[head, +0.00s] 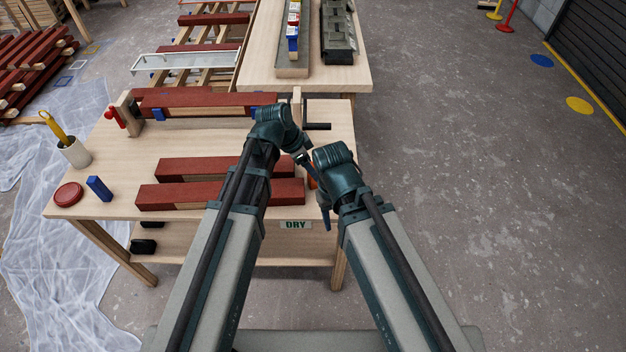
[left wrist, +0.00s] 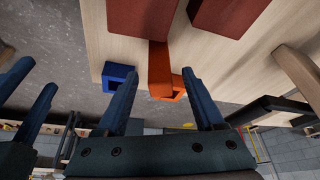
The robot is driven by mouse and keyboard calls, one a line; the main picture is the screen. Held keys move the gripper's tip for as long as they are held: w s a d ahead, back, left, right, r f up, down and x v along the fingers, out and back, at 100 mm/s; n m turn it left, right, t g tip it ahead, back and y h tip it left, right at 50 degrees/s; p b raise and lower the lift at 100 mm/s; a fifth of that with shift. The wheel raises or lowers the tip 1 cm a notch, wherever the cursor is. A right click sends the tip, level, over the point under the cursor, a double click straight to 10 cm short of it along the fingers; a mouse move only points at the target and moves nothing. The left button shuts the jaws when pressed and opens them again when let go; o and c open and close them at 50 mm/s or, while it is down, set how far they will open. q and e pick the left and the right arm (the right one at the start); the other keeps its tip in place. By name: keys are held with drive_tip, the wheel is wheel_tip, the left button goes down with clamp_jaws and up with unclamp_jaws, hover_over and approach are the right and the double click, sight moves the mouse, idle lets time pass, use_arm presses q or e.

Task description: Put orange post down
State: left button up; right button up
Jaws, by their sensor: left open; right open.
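The orange post (left wrist: 168,92) is at the table edge in the left wrist view, beside the end of a red batten. In the head view only a sliver of the orange post (head: 312,183) shows between my arms. My left gripper (left wrist: 159,75) is open, its fingers to either side of the orange post; contact cannot be told. In the head view, my left gripper (head: 304,160) is mostly hidden by its own wrist. My right gripper (head: 323,210) is open and empty, pointing down off the table's right edge. It also shows in the left wrist view (left wrist: 38,76).
Two red-topped battens (head: 225,192) lie on the wooden table (head: 120,165). A blue block (left wrist: 118,77) is beside the orange post. A red tin (head: 68,194), blue block (head: 99,188) and white cup (head: 74,153) stand at left.

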use_arm(q)
drive_tip(key=b+x, duration=0.1)
drive_tip(key=x, duration=0.1)
drive_tip(key=shift+f, duration=0.25)
drive_tip(key=shift+r, duration=0.1)
clamp_jaws()
